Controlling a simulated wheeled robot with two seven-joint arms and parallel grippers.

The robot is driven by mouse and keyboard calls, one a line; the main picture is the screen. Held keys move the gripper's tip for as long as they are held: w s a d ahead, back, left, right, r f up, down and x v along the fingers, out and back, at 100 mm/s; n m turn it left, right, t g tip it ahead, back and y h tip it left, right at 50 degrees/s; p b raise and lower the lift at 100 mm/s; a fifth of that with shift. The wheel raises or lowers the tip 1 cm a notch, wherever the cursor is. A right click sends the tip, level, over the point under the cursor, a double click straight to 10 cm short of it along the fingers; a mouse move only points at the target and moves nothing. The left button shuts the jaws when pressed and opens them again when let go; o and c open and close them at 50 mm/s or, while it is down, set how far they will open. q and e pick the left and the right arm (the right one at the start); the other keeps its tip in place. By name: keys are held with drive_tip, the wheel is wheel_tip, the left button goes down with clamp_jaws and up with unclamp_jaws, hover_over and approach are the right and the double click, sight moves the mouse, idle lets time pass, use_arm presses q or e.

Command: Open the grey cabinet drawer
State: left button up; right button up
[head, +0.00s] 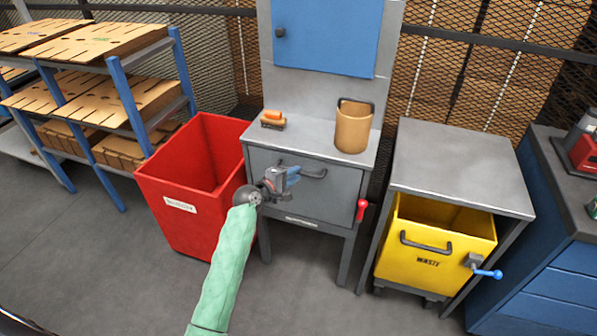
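The grey cabinet (350,145) stands in the middle of the view. Its drawer (322,200) appears closed, with a dark bar handle (316,175) near the top of the front. My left gripper (293,174) reaches from below, on a sleeved green arm, to the left end of the handle. It overlaps the handle in the picture. I cannot tell whether its fingers touch the handle or are open or shut. My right gripper is not in view.
A tan bucket (352,128) and an orange-topped brush (273,119) stand on the cabinet top. A red bin (190,200) is close on the left. A grey-topped stand (455,165) with a yellow waste bin (436,245) is on the right. A red lever (361,210) sticks out at the cabinet's right side.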

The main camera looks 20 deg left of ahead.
sight(315, 162)
use_arm(q)
drive_tip(key=shift+x, duration=1.3)
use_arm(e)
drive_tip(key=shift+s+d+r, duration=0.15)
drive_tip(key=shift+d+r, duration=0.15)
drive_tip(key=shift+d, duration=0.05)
use_arm(q)
drive_tip(key=shift+c, duration=0.2)
clamp_jaws()
drive_tip(key=shift+s, duration=0.1)
